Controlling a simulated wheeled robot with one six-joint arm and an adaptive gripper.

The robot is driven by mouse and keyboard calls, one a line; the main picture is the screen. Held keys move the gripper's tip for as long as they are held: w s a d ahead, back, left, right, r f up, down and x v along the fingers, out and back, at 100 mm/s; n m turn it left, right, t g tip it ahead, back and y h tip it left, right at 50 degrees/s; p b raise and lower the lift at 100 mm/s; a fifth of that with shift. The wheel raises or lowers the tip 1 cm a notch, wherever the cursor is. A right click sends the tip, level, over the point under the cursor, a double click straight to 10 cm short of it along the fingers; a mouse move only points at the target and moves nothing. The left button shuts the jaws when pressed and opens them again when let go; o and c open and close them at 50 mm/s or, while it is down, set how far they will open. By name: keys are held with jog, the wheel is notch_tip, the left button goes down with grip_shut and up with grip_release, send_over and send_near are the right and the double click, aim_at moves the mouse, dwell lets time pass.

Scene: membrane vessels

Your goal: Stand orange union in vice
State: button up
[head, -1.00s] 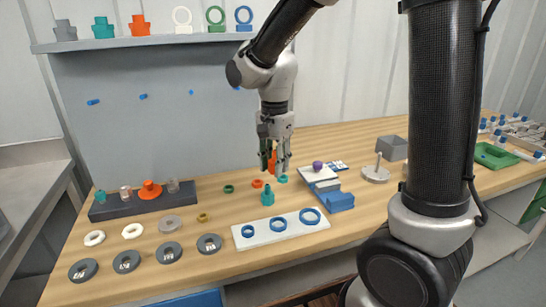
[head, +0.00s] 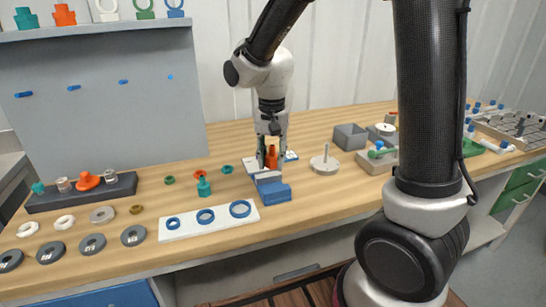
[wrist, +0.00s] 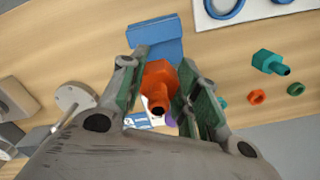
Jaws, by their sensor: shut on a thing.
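My gripper (head: 270,158) points down and is shut on the orange union (head: 271,160). In the wrist view the orange union (wrist: 159,82) sits between the green finger pads, with its narrow, open end toward the camera. It looks roughly upright in the head view. The vice, with a blue front block (head: 272,191) and a pale grey part, lies directly below and in front of the gripper. The blue block also shows in the wrist view (wrist: 155,42). The fingers hide part of the vice, and I cannot tell whether the union touches it.
A white board with blue rings (head: 180,227) lies left of the vice. A teal fitting (head: 204,187) stands behind that board. A grey disc with a peg (head: 324,163) and a grey open box (head: 350,136) stand to the right. Dark washers lie at front left.

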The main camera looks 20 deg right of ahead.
aim_at(272, 179)
jog(key=shift+f, duration=2.75)
jog(key=shift+s+f, duration=0.35)
jog(key=shift+f, duration=0.4)
jog(key=shift+c, duration=0.7)
jog(key=shift+o, duration=0.3)
jog(key=shift+f, duration=0.2)
jog(key=shift+o, duration=0.9)
jog(key=shift+w+f, duration=0.15)
jog(key=o, duration=1.8)
jog(key=shift+w, duration=0.1)
jog(key=shift+o, duration=0.7)
jog(key=shift+w+r, duration=0.1)
jog(key=shift+r, duration=0.1)
